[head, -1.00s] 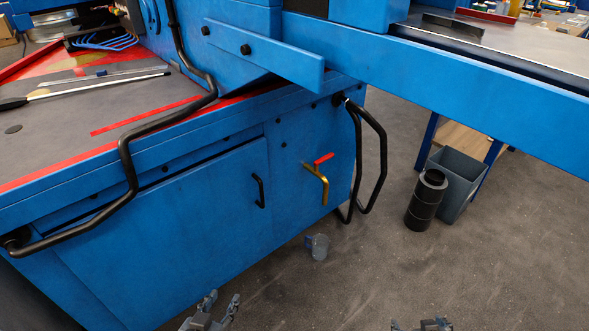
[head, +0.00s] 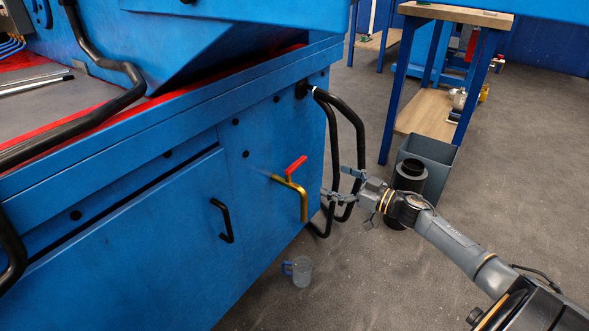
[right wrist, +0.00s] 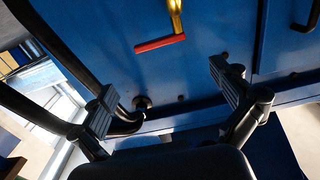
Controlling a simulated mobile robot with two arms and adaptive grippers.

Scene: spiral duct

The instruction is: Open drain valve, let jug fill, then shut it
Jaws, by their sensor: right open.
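The drain valve is a brass pipe (head: 304,203) with a red lever handle (head: 296,165) on the blue machine's side panel. The jug (head: 300,271), clear grey with a blue handle, stands upright on the floor below the spout. My right gripper (head: 330,195) is open and empty, just right of the valve and beside the black bent hoses. In the right wrist view the red handle (right wrist: 160,43) and brass pipe (right wrist: 176,18) show beyond the open fingers (right wrist: 165,100), with nothing between them. I cannot tell any water flow. My left gripper is not in view.
Black bent tubes (head: 358,135) stick out from the machine corner close to my right gripper. A grey bin (head: 430,155) and a black cylinder (head: 410,175) stand behind it. A cabinet handle (head: 221,220) is left of the valve.

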